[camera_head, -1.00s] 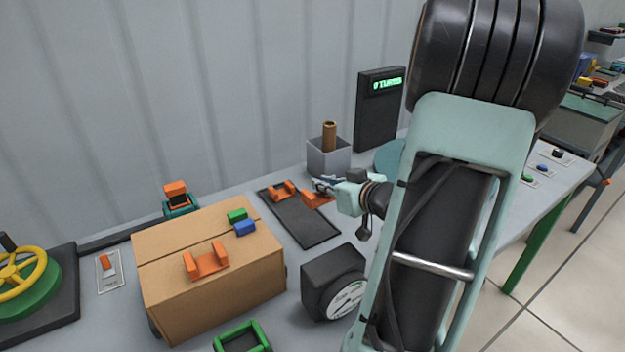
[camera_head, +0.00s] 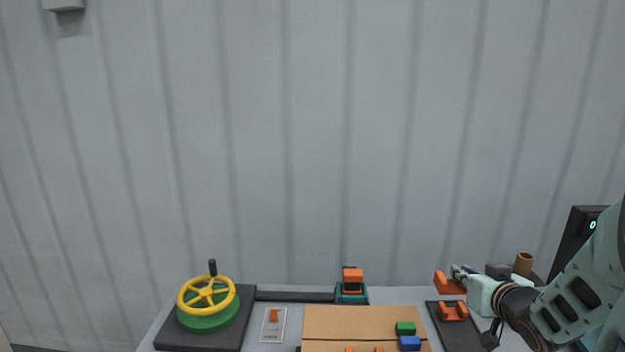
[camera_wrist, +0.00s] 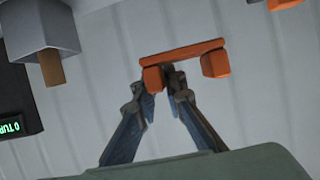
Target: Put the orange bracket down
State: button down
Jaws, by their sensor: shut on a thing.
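The orange bracket (camera_head: 448,284) is held up in my gripper (camera_head: 462,272) at the lower right of the head view. In the wrist view the bracket (camera_wrist: 185,52) is U-shaped, and my gripper's fingertips (camera_wrist: 168,82) are shut on it near its left leg. The wall shows behind it. A second orange bracket (camera_head: 453,312) sits on the dark mat (camera_head: 460,336), just below the held one in the head view. The exact gap between the held bracket and the mat cannot be told.
A yellow handwheel (camera_head: 207,293), a switch plate (camera_head: 272,325) and a teal-and-orange device (camera_head: 352,285) stand left. A brown cylinder (camera_head: 523,263) and a dark display (camera_head: 575,240) are right.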

jog(key=w+a+r+p, duration=0.2)
jog(key=w+a+r, duration=0.1)
jog(key=a, duration=0.7)
jog(key=w+a+r+y+p, duration=0.1)
jog(key=w+a+r+p, duration=0.2)
jog(key=a, duration=0.8)
jog(key=shift+a+r+n+p, duration=0.25)
jog(key=shift+r+n+p, duration=0.05)
jog(key=shift+r+n, duration=0.1)
